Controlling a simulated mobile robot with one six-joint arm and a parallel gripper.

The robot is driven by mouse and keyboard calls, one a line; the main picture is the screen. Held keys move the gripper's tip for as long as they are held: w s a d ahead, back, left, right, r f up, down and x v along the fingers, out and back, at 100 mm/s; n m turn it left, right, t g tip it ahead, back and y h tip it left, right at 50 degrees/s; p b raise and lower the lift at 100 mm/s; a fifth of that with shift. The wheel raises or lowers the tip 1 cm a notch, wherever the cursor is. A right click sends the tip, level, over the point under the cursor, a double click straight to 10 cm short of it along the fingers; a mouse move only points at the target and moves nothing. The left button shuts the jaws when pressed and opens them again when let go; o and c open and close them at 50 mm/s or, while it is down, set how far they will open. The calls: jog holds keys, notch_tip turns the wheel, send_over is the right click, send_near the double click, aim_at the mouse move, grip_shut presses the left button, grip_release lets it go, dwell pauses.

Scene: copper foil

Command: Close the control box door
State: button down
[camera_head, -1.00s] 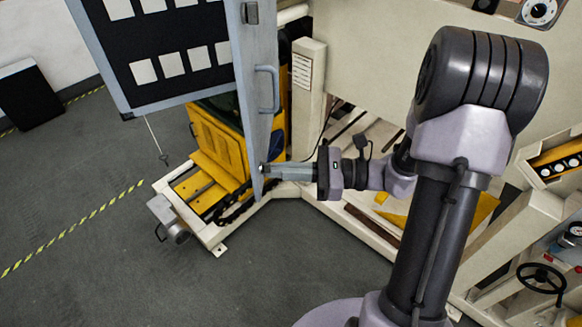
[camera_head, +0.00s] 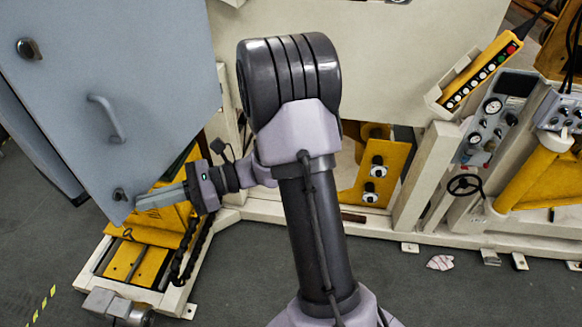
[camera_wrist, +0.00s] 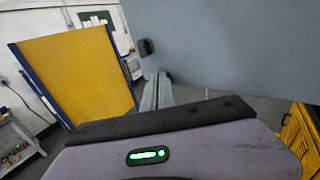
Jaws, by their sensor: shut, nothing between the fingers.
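The control box door (camera_head: 60,110) is a large grey-blue panel at the left of the head view, its outer face toward me. It has a bar handle (camera_head: 106,117) and dark latches near its upper and lower parts. My gripper (camera_head: 140,202) is shut and empty at the door's lower right corner, beside the lower latch (camera_head: 120,195). Contact with the door cannot be told. In the wrist view the shut fingers (camera_wrist: 157,92) point forward, just below the door's grey face (camera_wrist: 235,50) and a dark latch (camera_wrist: 146,47). The box's inside is hidden.
A yellow unit on a cream frame (camera_head: 180,297) stands below the door. A cream machine (camera_head: 400,40) lies behind my arm, with a button pendant (camera_head: 485,75) and handwheel (camera_head: 465,185) at right. A yellow panel (camera_wrist: 75,70) stands left in the wrist view. Grey floor is open in front.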

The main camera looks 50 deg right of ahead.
jog(key=w+a, duration=0.4)
jog(key=w, duration=0.5)
jog(key=shift+w, duration=0.25)
jog(key=shift+a+r, duration=0.1)
